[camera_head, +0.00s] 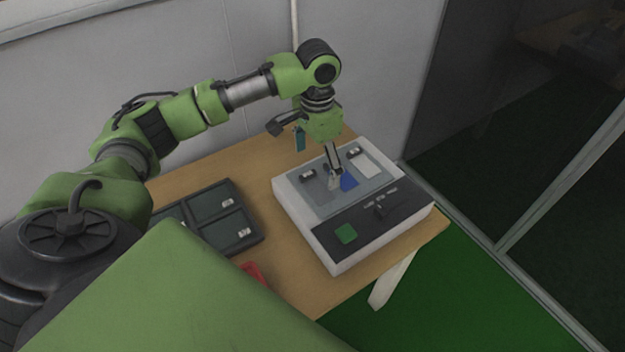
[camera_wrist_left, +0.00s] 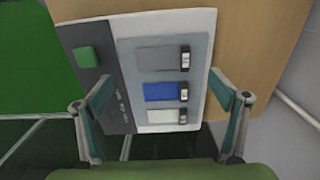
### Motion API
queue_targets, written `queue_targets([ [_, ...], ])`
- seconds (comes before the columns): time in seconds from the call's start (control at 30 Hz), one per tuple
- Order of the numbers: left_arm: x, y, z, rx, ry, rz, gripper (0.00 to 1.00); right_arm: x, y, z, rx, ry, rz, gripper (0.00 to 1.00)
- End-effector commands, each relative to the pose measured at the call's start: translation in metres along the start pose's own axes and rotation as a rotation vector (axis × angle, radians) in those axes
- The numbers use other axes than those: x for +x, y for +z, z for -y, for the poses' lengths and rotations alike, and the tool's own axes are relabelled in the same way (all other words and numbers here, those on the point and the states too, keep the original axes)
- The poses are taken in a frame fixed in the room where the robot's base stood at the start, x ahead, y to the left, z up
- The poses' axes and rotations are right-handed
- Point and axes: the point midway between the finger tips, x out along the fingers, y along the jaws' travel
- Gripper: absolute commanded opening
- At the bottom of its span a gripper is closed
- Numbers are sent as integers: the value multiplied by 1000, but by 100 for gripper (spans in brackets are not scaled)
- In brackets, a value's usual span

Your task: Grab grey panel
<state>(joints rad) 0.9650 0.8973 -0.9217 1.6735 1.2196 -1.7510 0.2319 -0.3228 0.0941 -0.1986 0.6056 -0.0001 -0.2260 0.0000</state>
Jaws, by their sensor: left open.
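The grey panel (camera_wrist_left: 155,59) lies flat in the top slot of the testing device (camera_wrist_left: 201,30) in the left wrist view, with a small black and white piece (camera_wrist_left: 185,58) at its right end. In the head view the grey panel (camera_head: 312,190) shows in the device's recess, left of my gripper's fingers. My left gripper (camera_head: 333,178) points down over the recess. In the left wrist view its two fingers (camera_wrist_left: 164,130) are spread wide on either side of the device, with nothing between the tips. My right gripper is not in view.
A blue panel (camera_wrist_left: 160,92) and a white panel (camera_wrist_left: 160,116) lie beside the grey one. The device has a green square (camera_head: 346,234). A dark compartment tray (camera_head: 262,236) and a red object (camera_head: 254,270) are on the wooden table (camera_head: 290,272). A wall stands behind.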

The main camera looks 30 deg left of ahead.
Motion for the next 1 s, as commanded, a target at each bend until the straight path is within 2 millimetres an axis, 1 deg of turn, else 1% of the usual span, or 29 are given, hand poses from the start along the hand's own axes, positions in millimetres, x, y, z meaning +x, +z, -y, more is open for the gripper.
queue_targets([
  [0.03, 8, 0, 0, 0, 1, 3, 89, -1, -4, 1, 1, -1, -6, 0],
  [0.1, 15, 0, 0, 0, 1, 0, 89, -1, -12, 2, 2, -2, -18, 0],
  [0.2, 21, 0, 0, 1, 0, 0, 89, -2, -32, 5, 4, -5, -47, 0],
  [0.3, 29, 0, 1, 1, 1, 1, 89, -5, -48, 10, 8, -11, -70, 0],
  [0.37, 36, -1, 2, 0, 1, 2, 89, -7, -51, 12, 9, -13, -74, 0],
  [0.5, 59, -2, 5, 0, 0, 2, 89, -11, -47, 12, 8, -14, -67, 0],
  [0.6, 69, -2, 5, 1, 0, 0, 89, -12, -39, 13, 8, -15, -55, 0],
  [0.73, 74, -3, 4, 2, 0, -1, 89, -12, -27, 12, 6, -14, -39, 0],
  [0.87, 74, -3, 4, 2, 0, -1, 89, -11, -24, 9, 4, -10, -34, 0],
  [0.9, 74, -3, 4, 2, 0, -1, 86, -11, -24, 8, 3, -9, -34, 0],
  [0.97, 74, -3, 4, 2, 0, -1, 71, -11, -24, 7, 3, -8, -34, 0],
  [1.0, 74, -3, 5, 2, 0, -1, 60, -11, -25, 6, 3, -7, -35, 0],
])
